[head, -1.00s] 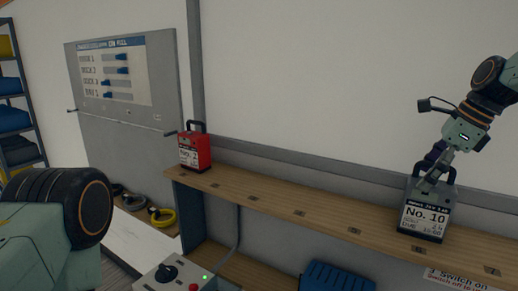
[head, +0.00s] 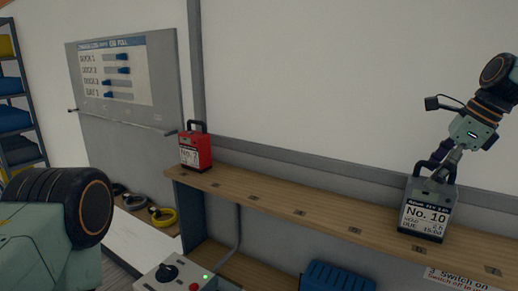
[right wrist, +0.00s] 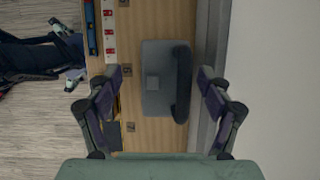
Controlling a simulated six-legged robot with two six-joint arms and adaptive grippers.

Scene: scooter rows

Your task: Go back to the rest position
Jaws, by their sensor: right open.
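My right gripper (head: 446,163) is at the handle of a dark grey battery pack (head: 427,208) labelled No. 10, which stands upright on the wooden shelf. In the right wrist view my gripper (right wrist: 163,75) is open, its fingers apart on either side of the pack (right wrist: 157,90) and its dark handle, with gaps to both. In the head view the fingertips overlap the handle, so contact there is hard to judge. My left arm shows at the lower left of the head view, but its gripper is out of the picture.
A red pack (head: 195,151) stands at the left end of the wooden shelf (head: 330,216). A control box (head: 172,274) with a knob and a blue bin (head: 338,276) are below. A board (head: 125,85) hangs on the wall. The shelf between the packs is clear.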

